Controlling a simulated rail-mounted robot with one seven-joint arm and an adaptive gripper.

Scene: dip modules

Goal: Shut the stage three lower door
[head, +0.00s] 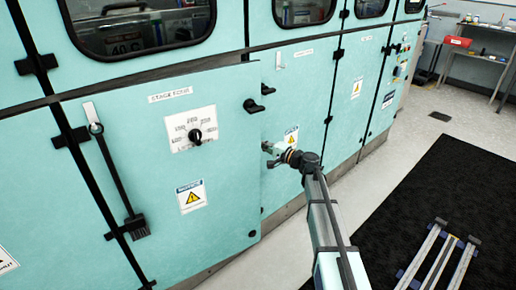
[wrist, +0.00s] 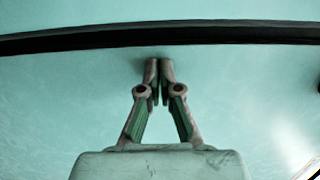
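A teal lower door (head: 225,160) with a dial and a warning sign stands ajar, its right edge out from the cabinet front. Its label (head: 170,94) is too blurred to read surely, so I cannot confirm that it is stage three. A black latch (head: 253,106) is near its upper right edge. My gripper (head: 268,150) is just right of this edge, in front of the neighbouring panel. In the wrist view my gripper (wrist: 158,66) has its fingertips together with nothing visible between them. A teal surface (wrist: 60,100) lies ahead; contact is unclear.
A closed-looking teal panel (head: 305,100) adjoins on the right. Windows (head: 140,22) run above. A black mat (head: 430,190) and a metal-railed frame (head: 440,255) lie on the floor at right. Pale floor (head: 345,190) is clear between cabinet and mat. Shelves (head: 475,50) stand far right.

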